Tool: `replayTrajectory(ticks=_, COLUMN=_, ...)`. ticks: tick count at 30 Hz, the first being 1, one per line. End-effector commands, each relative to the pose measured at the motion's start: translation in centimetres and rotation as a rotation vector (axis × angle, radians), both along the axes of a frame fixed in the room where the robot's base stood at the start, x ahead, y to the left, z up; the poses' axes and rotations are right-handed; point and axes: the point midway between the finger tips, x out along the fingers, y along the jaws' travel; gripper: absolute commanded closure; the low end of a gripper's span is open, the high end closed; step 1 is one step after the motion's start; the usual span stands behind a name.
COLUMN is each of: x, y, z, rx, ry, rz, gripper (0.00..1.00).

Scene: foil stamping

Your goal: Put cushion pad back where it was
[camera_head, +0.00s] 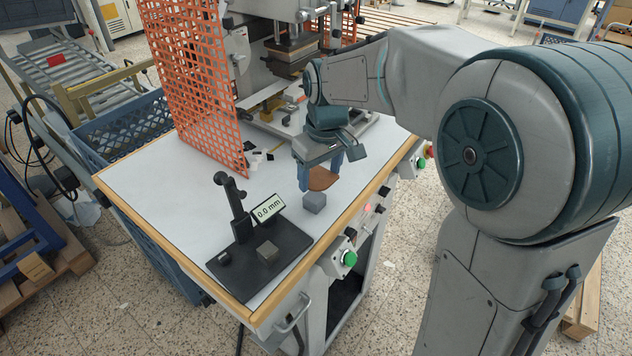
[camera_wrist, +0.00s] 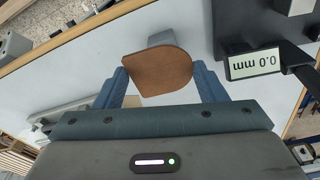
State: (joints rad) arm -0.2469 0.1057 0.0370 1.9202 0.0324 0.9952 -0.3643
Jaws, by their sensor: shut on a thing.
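The cushion pad looks like a flat brown piece with a rounded end, seen in the head view (camera_head: 323,179) and in the wrist view (camera_wrist: 158,72). My gripper (camera_head: 319,178) is shut on it, with blue fingers at its two sides in the wrist view (camera_wrist: 160,84). The pad is over the right part of the white worktable (camera_head: 175,170); how high it is above the top I cannot tell. A small grey block (camera_head: 314,202) stands close by on the table and is partly hidden behind the pad in the wrist view (camera_wrist: 161,38).
An orange mesh guard (camera_head: 190,80) and the press (camera_head: 290,48) stand behind. The table's left part is clear.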

Motion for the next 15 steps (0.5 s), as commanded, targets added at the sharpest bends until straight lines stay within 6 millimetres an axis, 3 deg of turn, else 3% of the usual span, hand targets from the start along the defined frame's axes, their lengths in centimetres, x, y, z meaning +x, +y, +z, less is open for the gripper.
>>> replayTrajectory(ticks=5, x=0.5, y=0.9, z=-0.9, rx=0.0, ry=0.001, rz=-0.002, gripper=0.6)
replayTrajectory(ticks=15, x=0.5, y=0.9, z=-4.7, rx=0.0, ry=0.001, rz=-0.003, gripper=0.6)
